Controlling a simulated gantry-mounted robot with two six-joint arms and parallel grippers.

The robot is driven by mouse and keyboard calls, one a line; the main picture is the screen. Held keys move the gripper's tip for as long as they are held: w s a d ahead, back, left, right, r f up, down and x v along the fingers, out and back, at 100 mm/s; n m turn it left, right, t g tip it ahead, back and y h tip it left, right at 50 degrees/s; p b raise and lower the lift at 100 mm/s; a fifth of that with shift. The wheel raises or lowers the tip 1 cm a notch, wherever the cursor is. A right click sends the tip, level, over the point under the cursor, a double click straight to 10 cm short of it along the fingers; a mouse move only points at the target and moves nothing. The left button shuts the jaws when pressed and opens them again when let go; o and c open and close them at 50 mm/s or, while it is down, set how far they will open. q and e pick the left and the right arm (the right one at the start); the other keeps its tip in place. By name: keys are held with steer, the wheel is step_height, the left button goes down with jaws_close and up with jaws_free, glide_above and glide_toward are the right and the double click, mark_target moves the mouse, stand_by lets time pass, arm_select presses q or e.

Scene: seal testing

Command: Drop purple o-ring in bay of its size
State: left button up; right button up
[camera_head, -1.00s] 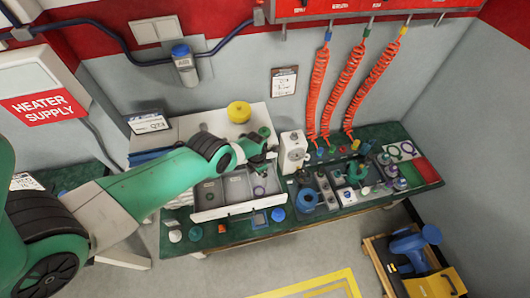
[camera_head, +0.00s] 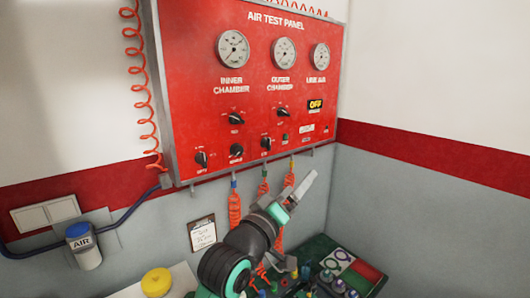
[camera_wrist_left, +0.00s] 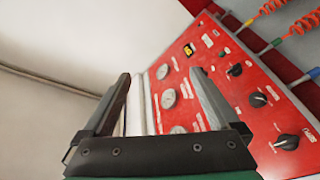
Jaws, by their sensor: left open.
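My left gripper (camera_head: 304,186) is raised in front of the lower part of the red air test panel, pointing up and to the right. In the left wrist view its two fingers (camera_wrist_left: 160,78) stand wide apart with nothing between them, facing the panel. The tray with the bays is out of view. I cannot make out the purple o-ring in either view now. My right gripper is not in view.
The red air test panel (camera_head: 205,110) with gauges and knobs fills the wall. Orange coiled hoses (camera_head: 235,210) hang below it, close behind my left arm. A yellow round container (camera_head: 156,282) and a blue-capped air unit (camera_head: 83,245) are at the left.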

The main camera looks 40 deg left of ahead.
arm_select(q)
steer(key=s+d+r+m+t+h, duration=0.2)
steer(key=s+d+r+m+t, duration=0.2)
steer(key=s+r, duration=0.5)
steer(key=s+d+r+m+t+h, duration=0.2)
steer(key=s+d+r+m+t, duration=0.2)
steer(key=s+r, duration=0.5)
steer(key=s+d+m, duration=0.2)
steer(key=s+m, duration=0.1)
steer(key=shift+s+d+m, duration=0.15)
steer(key=shift+s+m, duration=0.15)
steer(key=shift+s, duration=0.05)
